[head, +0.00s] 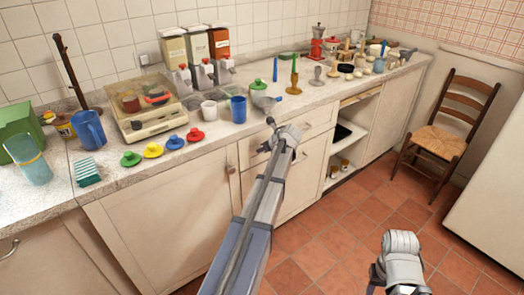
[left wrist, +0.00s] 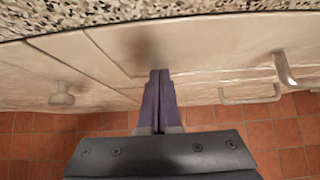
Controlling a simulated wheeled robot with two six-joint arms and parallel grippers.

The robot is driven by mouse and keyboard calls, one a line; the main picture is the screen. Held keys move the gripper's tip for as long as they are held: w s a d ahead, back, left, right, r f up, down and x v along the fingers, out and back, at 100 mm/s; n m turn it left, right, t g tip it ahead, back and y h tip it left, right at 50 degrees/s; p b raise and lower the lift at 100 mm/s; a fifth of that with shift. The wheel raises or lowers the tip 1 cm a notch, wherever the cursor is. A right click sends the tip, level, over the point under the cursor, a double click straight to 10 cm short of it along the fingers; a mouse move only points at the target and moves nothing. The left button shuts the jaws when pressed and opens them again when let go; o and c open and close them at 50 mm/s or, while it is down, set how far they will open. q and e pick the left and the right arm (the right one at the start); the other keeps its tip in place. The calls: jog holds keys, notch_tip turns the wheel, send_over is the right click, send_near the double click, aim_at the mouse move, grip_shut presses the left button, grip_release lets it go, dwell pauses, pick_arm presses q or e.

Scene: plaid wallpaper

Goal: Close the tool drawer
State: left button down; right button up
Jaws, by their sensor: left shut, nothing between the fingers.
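The cabinet's upper drawer front (head: 316,121) is cream-coloured and sits just under the worktop; I cannot tell how far it stands out. A metal handle (left wrist: 285,70) shows at the right in the left wrist view. My left gripper (head: 268,134) is at the cabinet front, near the left end of this drawer, partly hidden by its own wrist. In the left wrist view its fingers (left wrist: 160,73) are together and empty, pointing at the cream front; contact is unclear. My right arm shows low at the right in the head view, its fingers not clearly visible.
A lower drawer (head: 306,172) and a door with a round knob (head: 230,168) are close by. An open shelf (head: 345,150) is farther right. The worktop (head: 235,135) holds lids, cups and a scale. A chair (head: 445,125) stands right; the tiled floor between is clear.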

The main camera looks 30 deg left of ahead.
pick_arm(q)
jog(key=d+f+p+v, duration=0.2)
jog(key=p+v, duration=0.5)
jog(key=v, duration=0.5)
jog(key=shift+s+d+r, duration=0.25)
jog(key=shift+s, duration=0.25)
